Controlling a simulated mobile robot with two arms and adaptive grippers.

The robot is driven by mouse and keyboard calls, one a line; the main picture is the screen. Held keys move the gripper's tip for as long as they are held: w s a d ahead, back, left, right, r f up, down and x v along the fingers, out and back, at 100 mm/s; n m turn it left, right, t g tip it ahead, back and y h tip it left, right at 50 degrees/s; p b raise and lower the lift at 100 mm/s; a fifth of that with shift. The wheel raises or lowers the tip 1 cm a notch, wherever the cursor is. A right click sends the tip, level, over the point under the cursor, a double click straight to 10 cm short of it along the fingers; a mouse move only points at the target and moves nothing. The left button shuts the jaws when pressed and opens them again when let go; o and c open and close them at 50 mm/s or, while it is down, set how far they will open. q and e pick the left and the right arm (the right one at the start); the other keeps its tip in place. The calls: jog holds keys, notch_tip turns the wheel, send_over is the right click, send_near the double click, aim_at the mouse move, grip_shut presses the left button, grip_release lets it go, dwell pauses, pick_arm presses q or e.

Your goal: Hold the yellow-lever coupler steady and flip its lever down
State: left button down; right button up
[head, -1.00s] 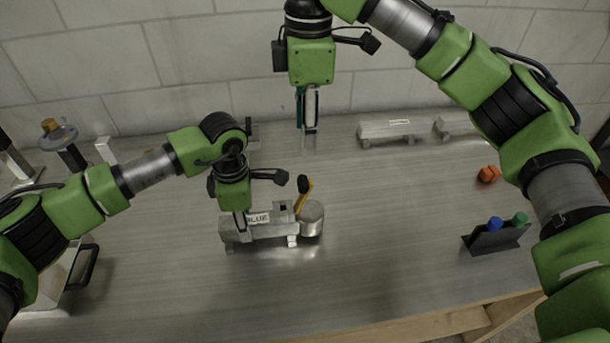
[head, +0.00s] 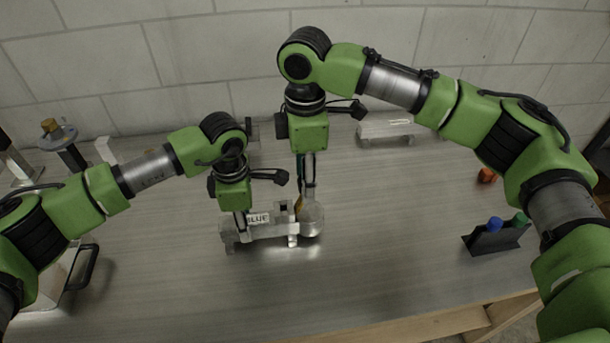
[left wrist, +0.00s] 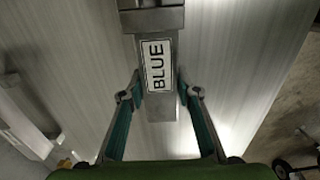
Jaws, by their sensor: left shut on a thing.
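The coupler (head: 270,232) is a grey metal piece with a "BLUE" label, standing on the bench with a round silver end at its right. The label also shows in the left wrist view (left wrist: 157,66). My left gripper (head: 241,226) is shut on the coupler's bar near its left end. The yellow lever (head: 298,207) is mostly hidden behind my right gripper, so its angle is unclear. My right gripper (head: 308,190) points down just above the lever and the round end. Its fingers overlap in view; I cannot tell whether they are open or touch the lever.
Another grey coupler (head: 385,130) lies at the back by the wall. An orange block (head: 487,175) and a black holder (head: 497,240) with a blue and a green cap stand at the right. The bench front is clear.

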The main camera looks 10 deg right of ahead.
grip_shut()
